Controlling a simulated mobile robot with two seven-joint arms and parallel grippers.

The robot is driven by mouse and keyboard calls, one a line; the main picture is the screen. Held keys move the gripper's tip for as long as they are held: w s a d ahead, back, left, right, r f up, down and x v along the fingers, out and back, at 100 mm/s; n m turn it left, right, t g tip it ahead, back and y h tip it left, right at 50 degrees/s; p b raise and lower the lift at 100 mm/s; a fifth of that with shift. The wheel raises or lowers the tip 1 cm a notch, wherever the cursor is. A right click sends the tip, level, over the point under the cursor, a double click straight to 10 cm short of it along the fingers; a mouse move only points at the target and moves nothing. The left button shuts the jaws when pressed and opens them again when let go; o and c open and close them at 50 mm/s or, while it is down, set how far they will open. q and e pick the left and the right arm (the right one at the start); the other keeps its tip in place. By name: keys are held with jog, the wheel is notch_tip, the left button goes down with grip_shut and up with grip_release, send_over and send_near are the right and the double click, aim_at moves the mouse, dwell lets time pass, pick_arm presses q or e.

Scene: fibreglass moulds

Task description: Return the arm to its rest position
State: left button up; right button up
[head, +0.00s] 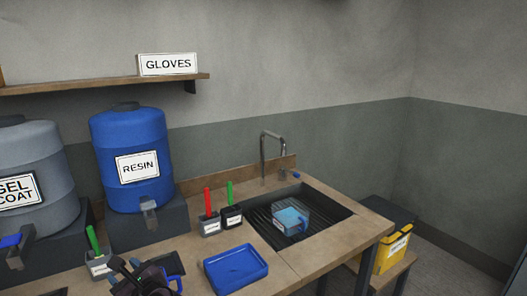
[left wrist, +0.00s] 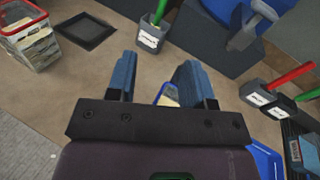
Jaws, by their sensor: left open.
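My left gripper (head: 145,281) is low over the front of the bench, left of the blue tray (head: 236,268). In the left wrist view its two blue fingers (left wrist: 158,78) are spread apart. A blue-edged item with a pale inside (left wrist: 168,95) shows beyond the gap between them, partly hidden by the right finger. I cannot tell what it is; the fingers do not appear shut on it. My right gripper is in neither view.
Holders with red and green handles (head: 210,225) stand behind the tray. A blue resin drum (head: 130,140) and grey gel coat drum (head: 30,160) stand at the back left.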

pick_arm(q)
jog(key=s+a+f+n+g+h, duration=0.1)
jog(key=s+f+n+g+h, duration=0.15)
jog(key=s+f+n, duration=0.4)
jog(key=s+a+f+n+g+h, duration=0.1)
jog(key=s+f+n+h, duration=0.3)
jog(key=s+n, duration=0.4)
jog(key=s+d+n+g+h, duration=0.1)
jog(key=s+d+n+h, duration=0.15)
jog(key=s, duration=0.25)
jog(key=s+d+f+n+g+h, duration=0.1)
jog(key=s+n+h, duration=0.15)
jog(key=s, duration=0.25)
jog(key=s+d+n+g+h, duration=0.1)
jog(key=s+n, duration=0.3)
jog(key=s, duration=0.1)
jog(key=w+f+t, duration=0.7)
jog(key=f+t, duration=0.1)
jog(key=f, duration=0.2)
jog(key=shift+w+d+f+m+h, duration=0.15)
jog(key=shift+w+f+m+h, duration=0.1)
jog(key=shift+m+h, duration=0.2)
jog(key=shift+t, duration=0.25)
